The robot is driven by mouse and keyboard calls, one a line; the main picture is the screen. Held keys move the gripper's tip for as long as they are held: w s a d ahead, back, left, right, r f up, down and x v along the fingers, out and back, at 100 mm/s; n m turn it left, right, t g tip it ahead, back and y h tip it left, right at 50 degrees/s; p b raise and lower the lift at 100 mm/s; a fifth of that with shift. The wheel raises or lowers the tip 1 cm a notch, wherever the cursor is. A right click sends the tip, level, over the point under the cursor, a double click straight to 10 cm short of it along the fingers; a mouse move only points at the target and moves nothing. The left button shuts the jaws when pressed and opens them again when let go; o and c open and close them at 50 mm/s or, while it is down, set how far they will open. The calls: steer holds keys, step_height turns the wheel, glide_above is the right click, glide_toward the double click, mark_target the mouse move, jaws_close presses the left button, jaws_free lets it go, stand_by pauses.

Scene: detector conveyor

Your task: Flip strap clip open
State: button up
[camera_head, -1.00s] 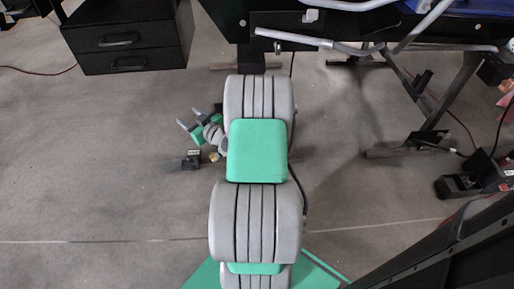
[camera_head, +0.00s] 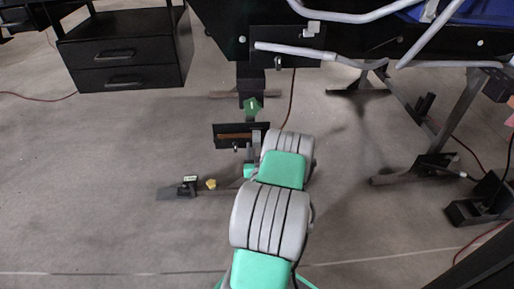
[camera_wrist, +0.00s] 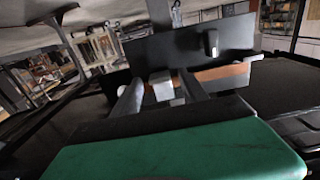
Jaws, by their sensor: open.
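In the wrist view a dark plate (camera_wrist: 180,46) stands in front of my gripper (camera_wrist: 160,78), with a small silver clip-like tab (camera_wrist: 211,43) right of centre. An orange-brown strip (camera_wrist: 225,72) runs below it. My two fingers are apart, with a pale block (camera_wrist: 161,88) showing between them. I cannot tell whether anything touches it. In the head view the dark plate (camera_head: 222,130) with its brown strip is just beyond my gripper (camera_head: 251,152). My arm hides part of the gripper there. Whether the tab is the strap clip is unclear.
A black conveyor frame (camera_head: 225,30) with grey rails (camera_head: 310,56) crosses the top right. A black drawer unit (camera_head: 125,62) is top left. Open grey floor lies left.

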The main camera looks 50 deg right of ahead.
steer(key=shift+w+d, duration=0.1)
steer(key=shift+c, duration=0.4)
jaws_close()
stand_by(1.0)
